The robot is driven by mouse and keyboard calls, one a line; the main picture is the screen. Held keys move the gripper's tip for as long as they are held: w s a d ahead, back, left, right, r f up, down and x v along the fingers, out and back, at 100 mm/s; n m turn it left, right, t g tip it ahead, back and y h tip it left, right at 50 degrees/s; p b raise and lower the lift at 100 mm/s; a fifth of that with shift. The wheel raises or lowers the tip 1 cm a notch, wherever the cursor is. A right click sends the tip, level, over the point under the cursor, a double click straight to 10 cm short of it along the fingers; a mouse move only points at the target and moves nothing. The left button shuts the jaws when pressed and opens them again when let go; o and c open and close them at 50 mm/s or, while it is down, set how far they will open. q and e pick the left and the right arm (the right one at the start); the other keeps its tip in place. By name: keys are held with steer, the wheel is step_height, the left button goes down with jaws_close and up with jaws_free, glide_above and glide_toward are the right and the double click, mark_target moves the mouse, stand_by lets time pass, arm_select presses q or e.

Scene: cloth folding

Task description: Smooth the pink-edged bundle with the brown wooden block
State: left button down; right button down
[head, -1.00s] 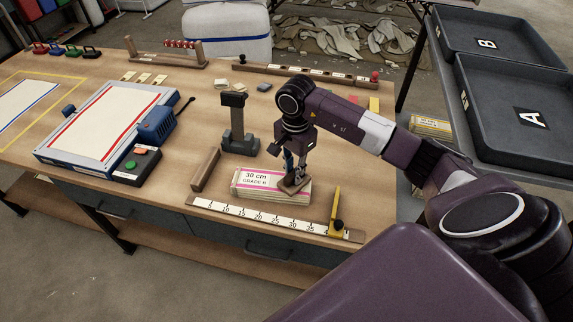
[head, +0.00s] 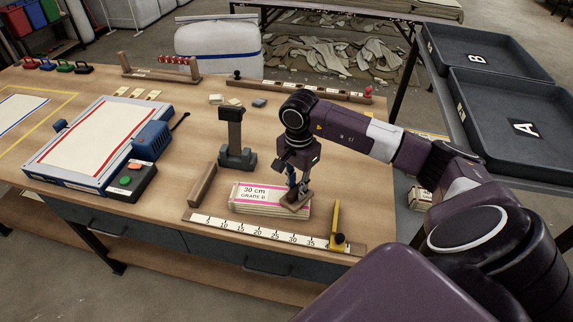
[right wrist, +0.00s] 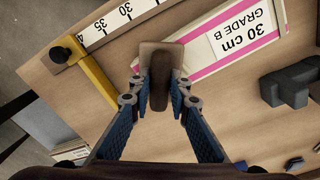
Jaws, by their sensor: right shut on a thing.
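The pink-edged bundle (head: 262,196), labelled "30 cm GRADE B", lies flat on the bench behind the ruler. It also shows in the right wrist view (right wrist: 240,38). The brown wooden block (head: 297,203) is at the bundle's right end, seemingly resting on its top. My right gripper (head: 293,186) is above the block, shut on its dark upright handle. In the right wrist view its fingers (right wrist: 161,88) flank the handle, and the block's flat base (right wrist: 157,52) shows beyond. My left gripper is out of view.
A ruler (head: 262,233) with a yellow stop (head: 336,228) runs along the front edge. A wooden bar (head: 202,184) and a dark post stand (head: 236,156) are left of and behind the bundle. A blue-sided press (head: 90,148) is farther left. Trays (head: 520,128) stand right.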

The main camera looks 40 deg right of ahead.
steer(key=shift+w+a+f+b, duration=0.15)
steer(key=shift+a+f+b, duration=0.2)
steer(key=shift+b, duration=0.2)
steer(key=shift+w, duration=0.65)
steer(key=shift+w+a+b, duration=0.15)
steer(key=shift+w+b, duration=0.15)
steer(key=shift+b, duration=0.1)
steer(key=shift+w+a, duration=0.85)
steer(key=shift+a, duration=0.05)
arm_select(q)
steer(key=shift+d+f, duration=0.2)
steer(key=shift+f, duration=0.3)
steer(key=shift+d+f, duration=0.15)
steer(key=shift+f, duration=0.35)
arm_select(e)
steer(key=shift+r, duration=0.1)
